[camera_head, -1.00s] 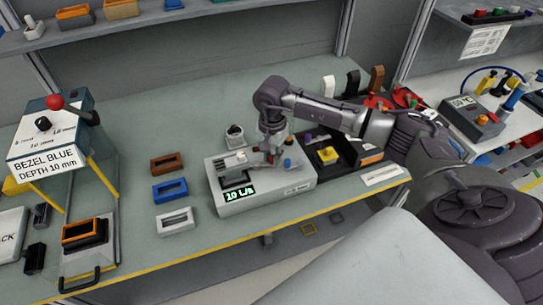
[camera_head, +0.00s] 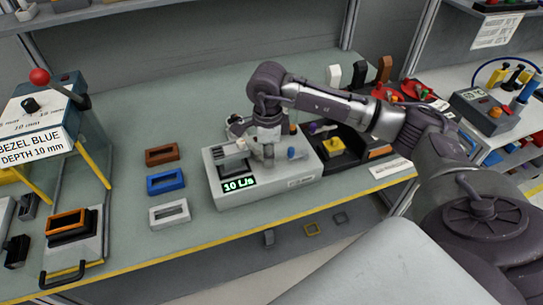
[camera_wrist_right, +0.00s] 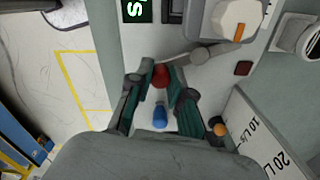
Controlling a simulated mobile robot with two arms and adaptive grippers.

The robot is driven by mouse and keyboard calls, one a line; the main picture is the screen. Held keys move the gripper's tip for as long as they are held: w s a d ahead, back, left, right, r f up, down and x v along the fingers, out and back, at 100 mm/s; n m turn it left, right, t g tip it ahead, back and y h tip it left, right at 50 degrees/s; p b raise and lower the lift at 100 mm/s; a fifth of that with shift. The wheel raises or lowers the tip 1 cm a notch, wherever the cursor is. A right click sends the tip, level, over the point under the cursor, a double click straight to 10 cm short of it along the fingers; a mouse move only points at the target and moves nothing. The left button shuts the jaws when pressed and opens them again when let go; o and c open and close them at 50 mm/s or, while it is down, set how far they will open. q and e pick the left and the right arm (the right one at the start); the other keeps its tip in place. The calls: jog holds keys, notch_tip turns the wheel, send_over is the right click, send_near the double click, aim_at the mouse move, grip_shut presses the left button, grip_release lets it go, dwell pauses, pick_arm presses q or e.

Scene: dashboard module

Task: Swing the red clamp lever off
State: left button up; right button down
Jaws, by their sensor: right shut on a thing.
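The red knob of the clamp lever (camera_wrist_right: 160,76) is between the fingertips of my right gripper (camera_wrist_right: 158,82) in the wrist view. The fingers are shut on it. A grey lever arm (camera_wrist_right: 200,53) runs from near the knob toward a white round dial (camera_wrist_right: 238,22) with an orange mark. In the head view my right gripper (camera_head: 267,156) points down over the white module (camera_head: 305,178), and the red knob is hidden behind it. The module's display (camera_head: 239,184) reads 10 L/s. My left gripper is not in view.
A blue knob (camera_head: 291,153) stands on the module just right of my gripper; it shows between the fingers in the wrist view (camera_wrist_right: 160,115). Brown, blue and white bezels (camera_head: 167,183) lie left of the module. A black tray (camera_head: 352,147) with a yellow part is at its right.

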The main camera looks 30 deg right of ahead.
jog(key=shift+w+a+m+b, duration=0.1)
jog(key=shift+a+m+b, duration=0.4)
jog(key=shift+m, duration=0.55)
jog(key=shift+a+m+b, duration=0.35)
jog(key=shift+m+b, duration=0.1)
jog(key=shift+m, duration=0.6)
jog(key=c, duration=1.1)
grip_release()
jog(key=shift+o, duration=0.2)
notch_tip(320, 180, up, 12)
